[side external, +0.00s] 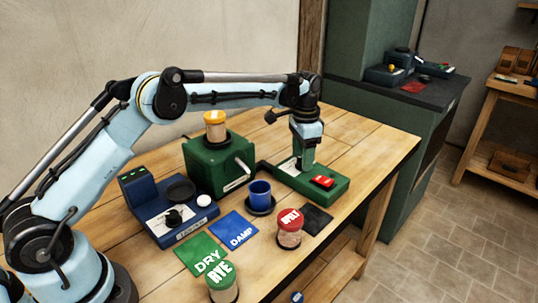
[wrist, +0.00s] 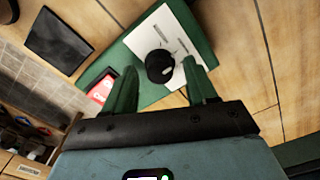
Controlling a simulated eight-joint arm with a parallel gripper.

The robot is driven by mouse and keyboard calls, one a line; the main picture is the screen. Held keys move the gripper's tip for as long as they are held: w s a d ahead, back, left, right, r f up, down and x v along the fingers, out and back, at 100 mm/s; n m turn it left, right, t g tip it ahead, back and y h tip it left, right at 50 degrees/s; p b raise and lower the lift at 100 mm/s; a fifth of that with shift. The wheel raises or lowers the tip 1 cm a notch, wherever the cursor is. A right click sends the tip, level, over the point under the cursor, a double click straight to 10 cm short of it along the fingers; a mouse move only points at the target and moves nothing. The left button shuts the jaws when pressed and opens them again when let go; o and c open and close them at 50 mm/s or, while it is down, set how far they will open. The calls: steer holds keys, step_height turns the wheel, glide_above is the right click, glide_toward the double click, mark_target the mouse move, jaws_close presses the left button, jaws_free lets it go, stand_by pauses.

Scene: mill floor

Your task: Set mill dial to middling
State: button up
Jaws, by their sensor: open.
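The mill dial is a black round knob (wrist: 160,66) with a small pale mark, set on a white plate on the green control box (side external: 341,187). The plate's lettering is too small to read. In the wrist view my gripper (wrist: 161,78) is open, its green fingers apart on either side of the knob in the picture. I cannot tell whether they touch it. In the side view my gripper (side external: 306,166) points down over the control box and hides the knob. The green mill (side external: 212,167) with a yellow-topped jar stands left of the box.
A red switch (side external: 322,182) sits on the control box near my gripper. A blue cup (side external: 260,194), a red-lidded SPELT jar (side external: 289,232) and a black mat (side external: 317,219) are close by. A blue scale (side external: 168,214), DRY and DAMP mats and a RYE jar lie further left and in front.

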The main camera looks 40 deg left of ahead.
step_height(320, 180, up, 12)
stand_by(0.6)
steer(key=s+r+n+t, duration=0.35)
steer(key=s+r, duration=0.25)
steer(key=s, duration=0.5)
steer(key=s+f+n+t, duration=0.1)
steer(key=s+f, duration=0.3)
steer(key=s, duration=0.4)
steer(key=s+a+f+n+t, duration=0.1)
steer(key=s+f+t, duration=0.1)
steer(key=s+f, duration=0.3)
steer(key=s, duration=0.2)
steer(key=shift+s+a+f+t, duration=0.15)
steer(key=shift+s+a+t, duration=0.1)
steer(key=shift+s+t, duration=0.15)
